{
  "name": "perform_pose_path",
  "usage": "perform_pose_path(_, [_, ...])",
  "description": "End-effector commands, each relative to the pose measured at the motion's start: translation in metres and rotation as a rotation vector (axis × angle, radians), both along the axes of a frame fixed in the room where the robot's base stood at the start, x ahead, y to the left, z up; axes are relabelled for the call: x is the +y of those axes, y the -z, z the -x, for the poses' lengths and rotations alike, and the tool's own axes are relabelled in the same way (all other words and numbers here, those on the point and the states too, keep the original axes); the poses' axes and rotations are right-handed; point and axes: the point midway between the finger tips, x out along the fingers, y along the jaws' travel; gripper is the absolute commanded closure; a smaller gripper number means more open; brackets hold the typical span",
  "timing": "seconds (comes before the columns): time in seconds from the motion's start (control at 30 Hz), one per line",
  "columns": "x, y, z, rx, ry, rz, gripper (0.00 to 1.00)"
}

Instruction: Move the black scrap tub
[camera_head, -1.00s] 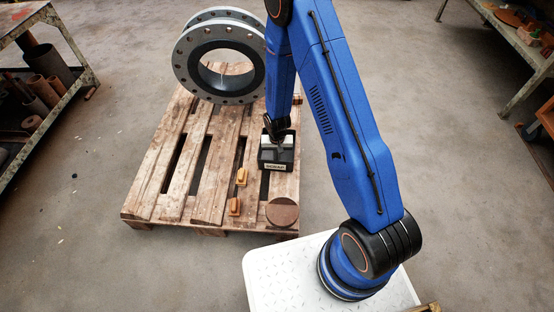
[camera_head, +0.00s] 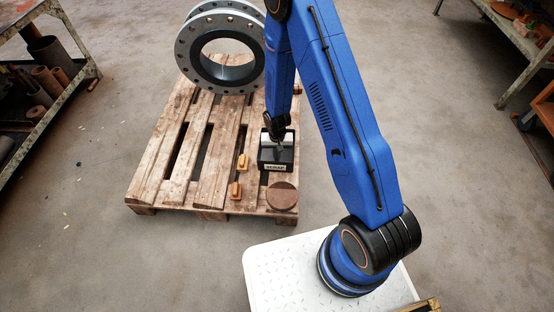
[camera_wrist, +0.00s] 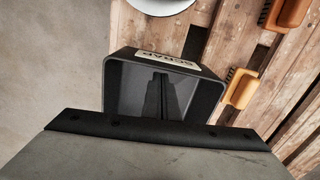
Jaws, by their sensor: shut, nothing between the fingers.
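The black scrap tub (camera_head: 276,155) stands on the right part of the wooden pallet, its white label facing my base. In the wrist view the open tub (camera_wrist: 112,85) shows from above, with the SCRAP label along its upper edge. My gripper (camera_head: 279,143) points down into the tub's opening. Its dark fingers (camera_wrist: 161,96) are shut with nothing between them, and they show inside the tub. I cannot tell whether they touch a wall.
A round brown disc (camera_head: 283,196) lies on the pallet (camera_head: 180,200) close in front of the tub. A large flanged ring (camera_head: 187,62) stands at the pallet's back. Loaded shelves stand left and right, with bare floor between.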

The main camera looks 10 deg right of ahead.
Motion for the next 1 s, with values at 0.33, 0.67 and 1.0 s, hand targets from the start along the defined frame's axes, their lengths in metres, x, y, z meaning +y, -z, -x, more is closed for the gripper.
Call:
perform_pose_path(0.33, [-0.006,-0.033,-0.02,-0.002,-0.001,0.0,1.0])
perform_pose_path(0.67, [-0.006,-0.08,-0.019,-0.001,-0.001,-0.001,1.0])
perform_pose_path(1.0, [-0.006,-0.1,-0.019,0.001,-0.001,0.0,1.0])
